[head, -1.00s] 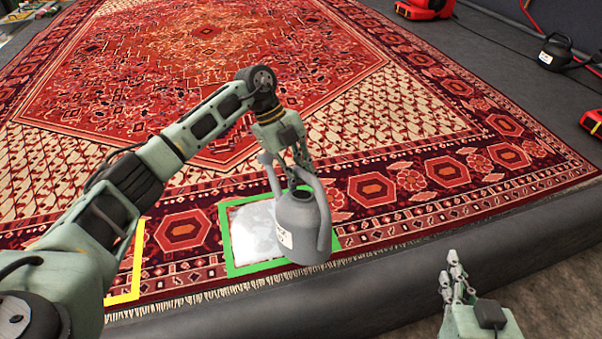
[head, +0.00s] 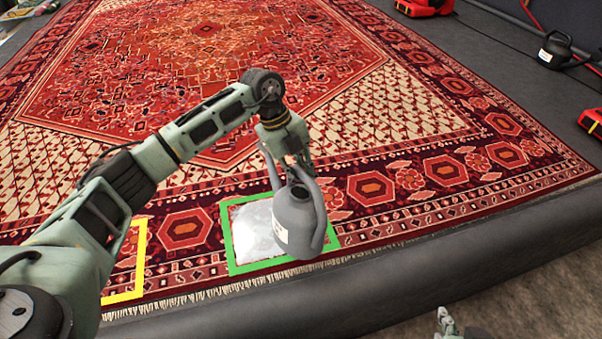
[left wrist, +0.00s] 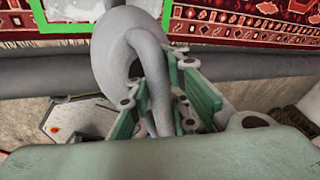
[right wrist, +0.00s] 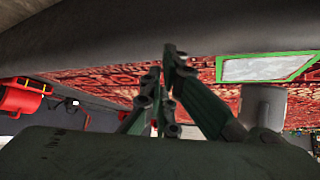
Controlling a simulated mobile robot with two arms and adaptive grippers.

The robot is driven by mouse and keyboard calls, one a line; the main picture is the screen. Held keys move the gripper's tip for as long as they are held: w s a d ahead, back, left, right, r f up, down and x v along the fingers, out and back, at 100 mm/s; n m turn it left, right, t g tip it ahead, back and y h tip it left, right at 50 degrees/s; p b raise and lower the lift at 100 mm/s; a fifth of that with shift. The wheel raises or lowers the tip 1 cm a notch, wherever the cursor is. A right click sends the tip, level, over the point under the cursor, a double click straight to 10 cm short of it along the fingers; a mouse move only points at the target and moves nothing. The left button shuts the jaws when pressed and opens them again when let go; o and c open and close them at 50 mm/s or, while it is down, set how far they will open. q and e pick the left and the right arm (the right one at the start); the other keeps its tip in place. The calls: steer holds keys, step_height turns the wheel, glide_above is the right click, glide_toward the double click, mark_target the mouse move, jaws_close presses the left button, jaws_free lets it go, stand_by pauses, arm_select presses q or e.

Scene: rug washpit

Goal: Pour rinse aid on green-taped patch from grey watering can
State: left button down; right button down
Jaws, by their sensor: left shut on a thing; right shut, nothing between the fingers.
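The grey watering can (head: 296,222), with a white label, hangs from my left gripper (head: 292,165). My left gripper is shut on its curved grey handle, which also shows close up in the left wrist view (left wrist: 150,75). The can is about upright, over the right part of the green-taped patch (head: 232,262) in the head view, and hides that part. The patch inside the tape looks whitish and shiny. I see no stream from the can. My right gripper (right wrist: 165,75) is shut and empty; only its tip (head: 446,322) shows at the bottom of the head view.
The patterned red rug (head: 190,60) covers most of the floor. A yellow-taped area (head: 138,265) lies left of the green one, partly behind my left arm. A dark raised edge (head: 420,270) runs along the front. A black kettlebell-like object (head: 554,50) and red equipment stand far right.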

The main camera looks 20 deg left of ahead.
arm_select(q)
steer(key=shift+r+m+t+y+p, duration=0.35)
steer(key=shift+t+y+p, duration=0.2)
steer(key=shift+t+y, duration=0.3)
arm_select(e)
steer(key=s+d+f+g, duration=0.2)
steer(key=s+f+g, duration=0.1)
steer(key=s, duration=0.3)
steer(key=shift+s+h, duration=0.2)
steer(key=shift+h, duration=0.2)
steer(key=shift+d, duration=0.1)
